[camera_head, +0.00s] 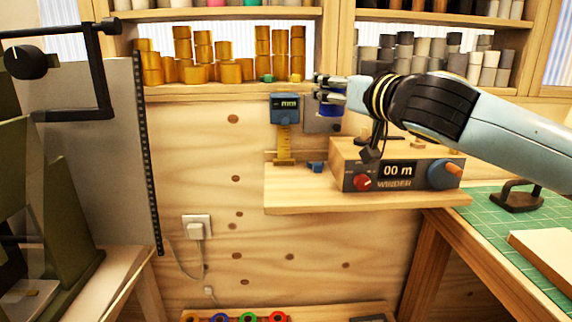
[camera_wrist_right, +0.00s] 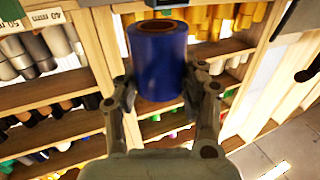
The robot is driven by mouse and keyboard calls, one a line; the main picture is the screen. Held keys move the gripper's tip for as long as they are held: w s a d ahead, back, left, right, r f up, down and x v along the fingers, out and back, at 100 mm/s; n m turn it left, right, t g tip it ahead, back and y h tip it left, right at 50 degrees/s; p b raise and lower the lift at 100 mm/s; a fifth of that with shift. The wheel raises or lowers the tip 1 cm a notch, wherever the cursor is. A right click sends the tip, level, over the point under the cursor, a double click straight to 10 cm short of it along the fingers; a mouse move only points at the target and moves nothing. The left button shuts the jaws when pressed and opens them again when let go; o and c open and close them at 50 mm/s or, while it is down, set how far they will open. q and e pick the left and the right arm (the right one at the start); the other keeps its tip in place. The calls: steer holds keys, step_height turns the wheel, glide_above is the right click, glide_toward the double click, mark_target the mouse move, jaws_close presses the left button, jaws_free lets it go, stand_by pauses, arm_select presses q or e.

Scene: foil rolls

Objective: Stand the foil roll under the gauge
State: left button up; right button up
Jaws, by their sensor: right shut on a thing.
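The blue foil roll (camera_wrist_right: 157,62) is held between the fingers of my right gripper (camera_wrist_right: 158,92) in the wrist view, with the brown hollow of its core showing at the top. In the head view my right gripper (camera_head: 323,88) is partly seen, with the dark blue roll (camera_head: 331,110) at its fingers. The gauge (camera_head: 285,108) is a blue box with a display above a yellow scale, on the wall over a wooden shelf (camera_head: 300,196). The roll is right of the gauge's box, above the shelf and apart from it. My left gripper is out of view.
The winder (camera_head: 400,172) stands on the shelf's right part, and a small blue piece (camera_head: 317,167) lies left of it. Gold rolls (camera_head: 203,60) fill the upper shelf behind. A green cutting mat (camera_head: 500,222) covers the right bench. The shelf's front left is clear.

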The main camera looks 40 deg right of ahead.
step_height(320, 180, down, 7)
steer(key=s, duration=0.2)
steer(key=w+a+f, duration=0.1)
steer(key=w+f, duration=0.1)
steer(key=w, duration=0.1)
steer(key=w+a+f+p, duration=0.1)
steer(key=w+a+f, duration=0.1)
steer(key=w, duration=0.1)
steer(key=w+a+f, duration=0.1)
steer(key=w+f, duration=0.1)
steer(key=w, duration=0.2)
steer(key=shift+a+f, duration=0.25)
steer(key=shift+f+b, duration=0.6)
steer(key=shift+f, duration=1.55)
steer(key=shift+f, duration=0.2)
steer(key=o, duration=1.2)
steer(key=shift+r, duration=0.1)
